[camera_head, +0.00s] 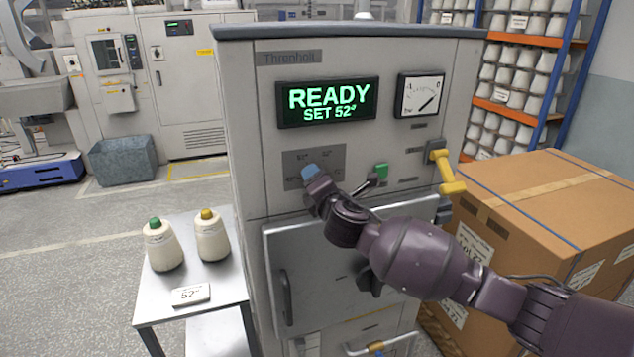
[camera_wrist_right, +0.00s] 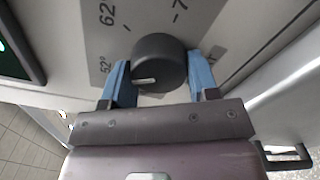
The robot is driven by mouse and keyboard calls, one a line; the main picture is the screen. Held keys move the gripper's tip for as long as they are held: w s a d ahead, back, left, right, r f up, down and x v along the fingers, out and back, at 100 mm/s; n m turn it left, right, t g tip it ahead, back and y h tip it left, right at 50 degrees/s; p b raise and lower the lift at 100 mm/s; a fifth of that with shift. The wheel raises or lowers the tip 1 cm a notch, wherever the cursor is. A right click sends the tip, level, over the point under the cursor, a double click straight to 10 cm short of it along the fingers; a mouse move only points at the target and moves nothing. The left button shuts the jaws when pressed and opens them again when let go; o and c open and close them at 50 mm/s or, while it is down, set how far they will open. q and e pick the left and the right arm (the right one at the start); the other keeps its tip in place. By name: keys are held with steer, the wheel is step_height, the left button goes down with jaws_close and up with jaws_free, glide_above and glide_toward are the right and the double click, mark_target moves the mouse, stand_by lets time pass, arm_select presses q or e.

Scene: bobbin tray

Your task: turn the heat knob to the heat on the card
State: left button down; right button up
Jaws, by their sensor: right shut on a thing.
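The dark round heat knob (camera_wrist_right: 160,56) sits on the machine's dial plate (camera_head: 331,157). Its white mark points left, toward the 52° label in the wrist view. My right gripper (camera_head: 310,172) is shut on the knob, with one blue finger on each side of it in the wrist view (camera_wrist_right: 160,82). In the head view the gripper hides the knob. The display (camera_head: 327,102) reads READY, SET 52° in green. The card (camera_head: 190,294) lies on the small side table and reads 52°. My left gripper is not in view.
Two cone bobbins, one green-tipped (camera_head: 162,244) and one yellow-tipped (camera_head: 211,235), stand on the side table (camera_head: 150,312). A yellow handle (camera_head: 448,173) juts out right of the dial. A large cardboard box (camera_head: 560,205) stands close at the right.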

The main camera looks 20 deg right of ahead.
stand_by(0.4)
steer(key=o, duration=0.9)
steer(key=shift+s, duration=0.1)
steer(key=s, duration=0.5)
steer(key=s+b, duration=0.1)
steer(key=s, duration=0.4)
steer(key=shift+s+d, duration=0.2)
steer(key=shift+s, duration=0.15)
